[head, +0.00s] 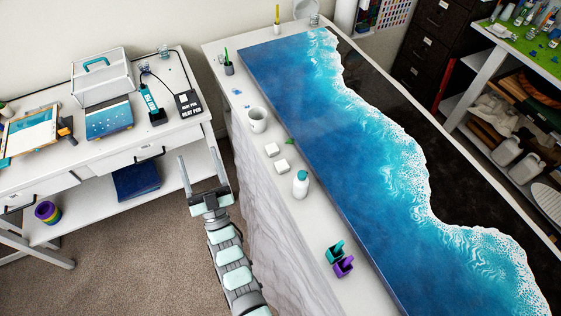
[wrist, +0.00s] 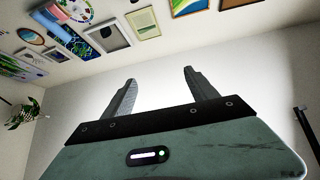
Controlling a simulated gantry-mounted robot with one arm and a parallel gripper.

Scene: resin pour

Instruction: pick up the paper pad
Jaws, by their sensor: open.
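My gripper (head: 199,153) is open and empty, its two fingers pointing up toward the white desk in the head view. In the wrist view my gripper (wrist: 159,75) shows wide-apart fingers with only wall behind them. A flat blue pad with white specks (head: 109,117) lies on the white desk, up and left of my gripper. A dark blue flat item (head: 137,182) lies on the shelf under the desk, left of my gripper. Either could be the paper pad; I cannot tell which. My gripper appears apart from both.
On the desk (head: 100,150) are a clear box (head: 100,77), a framed board (head: 30,132), a blue bottle (head: 151,104) and a black sign (head: 188,103). Carpet lies between.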

